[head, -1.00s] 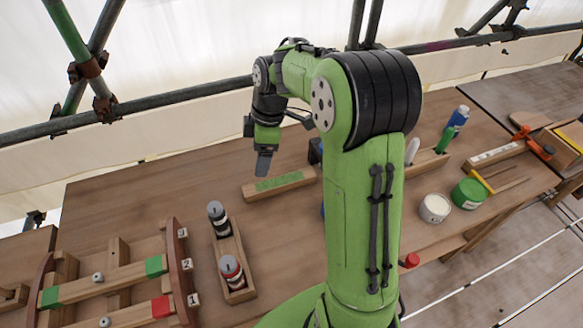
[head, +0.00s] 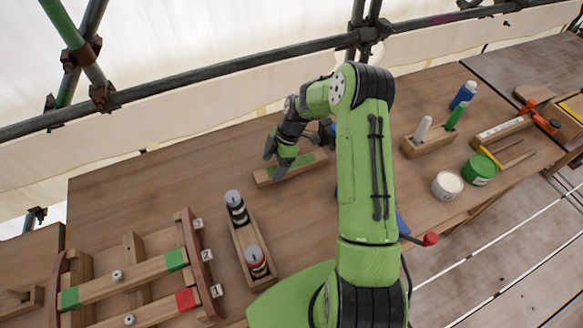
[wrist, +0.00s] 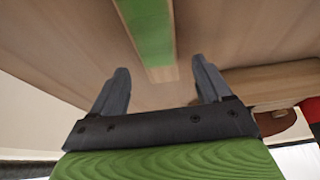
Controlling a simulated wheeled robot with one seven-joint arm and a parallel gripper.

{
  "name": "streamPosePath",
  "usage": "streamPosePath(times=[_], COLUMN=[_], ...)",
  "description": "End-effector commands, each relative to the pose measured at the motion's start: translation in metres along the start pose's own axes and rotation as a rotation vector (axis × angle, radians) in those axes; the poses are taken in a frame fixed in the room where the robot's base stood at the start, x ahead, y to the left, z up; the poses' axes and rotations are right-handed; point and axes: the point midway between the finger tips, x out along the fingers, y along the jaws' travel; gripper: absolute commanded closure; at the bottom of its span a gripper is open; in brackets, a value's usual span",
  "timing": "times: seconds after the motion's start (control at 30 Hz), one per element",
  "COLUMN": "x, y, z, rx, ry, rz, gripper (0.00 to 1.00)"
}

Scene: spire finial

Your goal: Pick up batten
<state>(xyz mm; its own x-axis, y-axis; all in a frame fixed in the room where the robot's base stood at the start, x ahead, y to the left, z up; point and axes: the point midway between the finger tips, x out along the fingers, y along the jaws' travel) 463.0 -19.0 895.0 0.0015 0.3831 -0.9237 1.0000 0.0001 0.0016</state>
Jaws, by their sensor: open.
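The batten, a pale wooden bar with a green stripe along its top (head: 305,162), lies on the bench behind my arm. It also shows at the top of the wrist view (wrist: 150,32), its near end lying between the lines of the two fingers. My gripper (head: 276,158) is at the batten's left part, pointing down, and hides some of it in the head view. In the wrist view the dark fingers (wrist: 160,70) are apart with nothing between them, and the batten appears beyond them. Whether a finger touches it cannot be told.
A wooden rack (head: 187,262) with green- and red-ended bars stands front left. Beside it a wooden tray (head: 267,283) holds two bottles. To the right are a marker block (head: 428,143), a white tub (head: 447,185) and a green tub (head: 480,168). Scaffold tubes (head: 200,98) run behind.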

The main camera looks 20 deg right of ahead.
Motion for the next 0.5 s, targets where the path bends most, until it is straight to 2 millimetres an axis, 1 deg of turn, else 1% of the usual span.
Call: streamPosePath(times=[0.03,0.1,0.2,0.5], x=[0.011,0.023,0.032,0.033], y=[-0.001,-0.001,-0.001,0.000], z=[-0.001,-0.001,-0.001,0.000], rx=[0.000,-0.001,0.000,0.000], ry=[0.003,0.003,0.001,0.000], rz=[-0.006,-0.005,-0.002,-0.001], gripper=[0.22,0.22,0.22,0.22])
